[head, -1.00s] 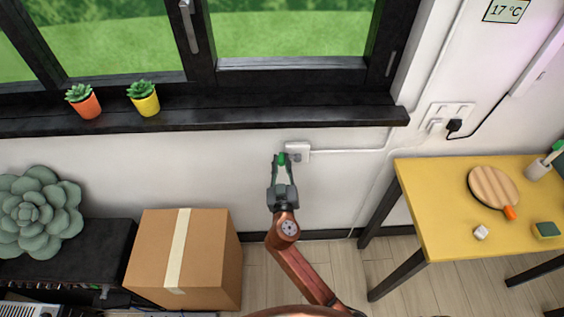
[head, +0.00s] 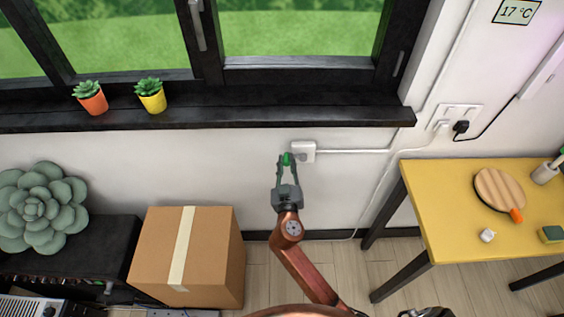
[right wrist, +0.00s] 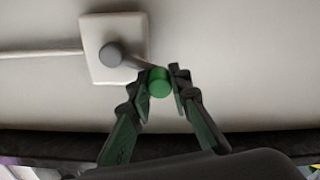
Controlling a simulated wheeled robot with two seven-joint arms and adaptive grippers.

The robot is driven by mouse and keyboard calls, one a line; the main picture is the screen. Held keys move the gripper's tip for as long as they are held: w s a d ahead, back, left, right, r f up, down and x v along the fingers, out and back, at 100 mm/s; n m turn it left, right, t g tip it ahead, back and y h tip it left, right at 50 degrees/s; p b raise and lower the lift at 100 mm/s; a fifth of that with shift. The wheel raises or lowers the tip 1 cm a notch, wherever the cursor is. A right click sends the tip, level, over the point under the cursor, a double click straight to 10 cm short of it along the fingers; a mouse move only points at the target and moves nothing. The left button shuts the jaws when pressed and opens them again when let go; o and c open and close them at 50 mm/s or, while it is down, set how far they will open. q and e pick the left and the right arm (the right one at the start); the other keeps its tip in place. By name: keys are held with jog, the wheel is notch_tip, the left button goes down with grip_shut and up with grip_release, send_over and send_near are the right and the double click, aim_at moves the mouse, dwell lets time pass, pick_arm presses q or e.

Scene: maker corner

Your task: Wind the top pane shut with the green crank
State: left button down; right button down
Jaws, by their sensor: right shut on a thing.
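The green crank knob (head: 287,159) sits at the end of a grey crank arm on a white wall box (head: 304,151) below the window sill. My right gripper (head: 287,162) is shut on the green knob. In the right wrist view the knob (right wrist: 159,82) is between the two fingertips, and the crank arm runs up-left to a grey hub (right wrist: 111,55) on the box. The window (head: 300,40) shows only its lower part; the top pane is out of view.
Two potted succulents, one orange (head: 91,98) and one yellow (head: 151,96), stand on the dark sill (head: 230,112). A cardboard box (head: 215,255) is on the floor at left. A yellow table (head: 450,215) with a paddle and small items stands at right.

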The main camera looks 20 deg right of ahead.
jog(key=c, duration=2.2)
grip_release()
jog(key=o, duration=0.4)
pick_arm(q)
jog(key=shift+w, duration=0.85)
pick_arm(e)
jog(key=shift+o, duration=0.2)
pick_arm(q)
jog(key=shift+s, duration=0.35)
pick_arm(e)
jog(key=v, duration=1.2)
